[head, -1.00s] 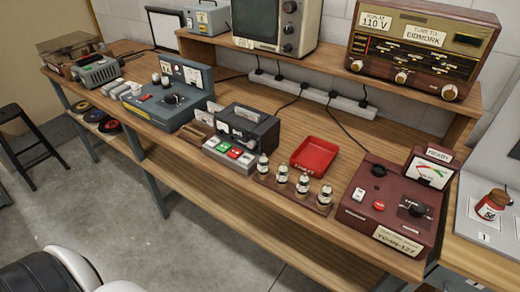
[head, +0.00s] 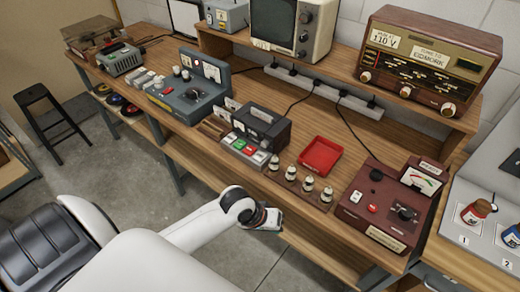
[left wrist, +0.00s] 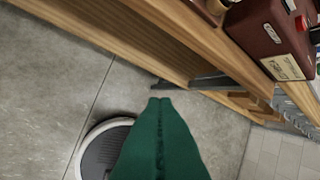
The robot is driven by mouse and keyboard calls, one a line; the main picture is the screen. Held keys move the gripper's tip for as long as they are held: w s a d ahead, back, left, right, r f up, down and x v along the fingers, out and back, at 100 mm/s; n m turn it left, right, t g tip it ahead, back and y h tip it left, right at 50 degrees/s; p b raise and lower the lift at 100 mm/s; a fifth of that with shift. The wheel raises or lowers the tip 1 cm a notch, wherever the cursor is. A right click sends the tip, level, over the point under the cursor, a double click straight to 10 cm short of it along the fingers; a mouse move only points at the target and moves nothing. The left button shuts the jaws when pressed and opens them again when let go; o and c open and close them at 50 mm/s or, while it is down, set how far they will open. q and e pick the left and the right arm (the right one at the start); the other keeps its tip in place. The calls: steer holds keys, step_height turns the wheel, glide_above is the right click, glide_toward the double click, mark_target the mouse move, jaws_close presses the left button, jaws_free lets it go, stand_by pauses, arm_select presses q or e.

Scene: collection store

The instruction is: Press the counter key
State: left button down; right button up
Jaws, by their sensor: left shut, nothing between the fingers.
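The black tape-deck-like device (head: 260,128) stands mid-bench, with a row of keys (head: 244,150) along its front: white, green, red and white. Which key is the counter key I cannot read. A maroon tester (head: 385,210) with a red button (head: 372,209) and a dial stands to its right; its red button also shows in the left wrist view (left wrist: 301,23). My left gripper (head: 268,220) is in front of the bench's front edge, apart from the keys. Its green fingers (left wrist: 160,102) are shut and empty in the left wrist view. My right gripper is not in view.
A blue-grey device (head: 190,95) stands left on the bench. A radio (head: 428,62) and a small screen (head: 290,25) are on the shelf. Free floor lies before the bench.

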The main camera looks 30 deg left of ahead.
arm_select(q)
steer(key=w+a+r+n+t+h, duration=0.1)
steer(key=w+a+r+n, duration=0.1)
steer(key=w+a+n, duration=0.75)
step_height(320, 180, up, 8)
steer(key=n+t, duration=0.3)
steer(key=n, duration=0.5)
glide_above(265, 154)
steer(key=s+a, duration=0.2)
steer(key=s, duration=0.1)
steer(key=shift+d+f, duration=0.15)
steer(key=shift+f, duration=0.05)
steer(key=shift+f+m, duration=0.1)
steer(key=shift+m, duration=0.15)
step_height(265, 154, down, 7)
steer(key=b, duration=0.8)
steer(key=shift+b, duration=0.3)
steer(key=shift+f, duration=0.8)
steer(key=shift+f, duration=0.1)
steer(key=shift+d+f, duration=0.1)
steer(key=shift+f, duration=0.2)
